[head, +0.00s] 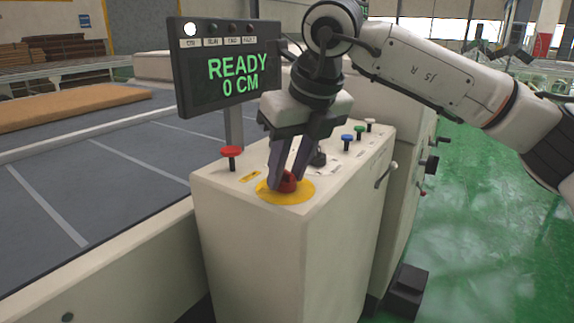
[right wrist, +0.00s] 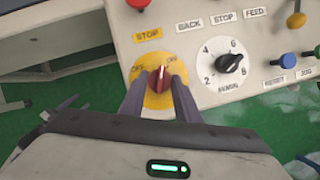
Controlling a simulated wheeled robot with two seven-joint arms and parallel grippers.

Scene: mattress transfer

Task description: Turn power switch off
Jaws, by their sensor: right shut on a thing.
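The power switch (right wrist: 159,80) is a red rotary knob on a round yellow plate (right wrist: 186,48) marked OFF and ON. In the head view the red knob (head: 286,183) sits on its yellow plate (head: 300,194) at the near end of the control box's top. My right gripper (head: 286,180) points down at it with a finger on each side, shut on the knob. In the right wrist view the knob's white mark points up, slightly right, near ON. The fingers (right wrist: 160,85) flank the knob. My left gripper is not in view.
A red mushroom button (head: 231,153) stands left of the switch, with blue, green and white buttons behind. A black dial (right wrist: 229,62) sits beside it. A screen (head: 230,75) reads READY 0 CM. Left is a grey conveyor bed (head: 90,180); right is open green floor (head: 490,230).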

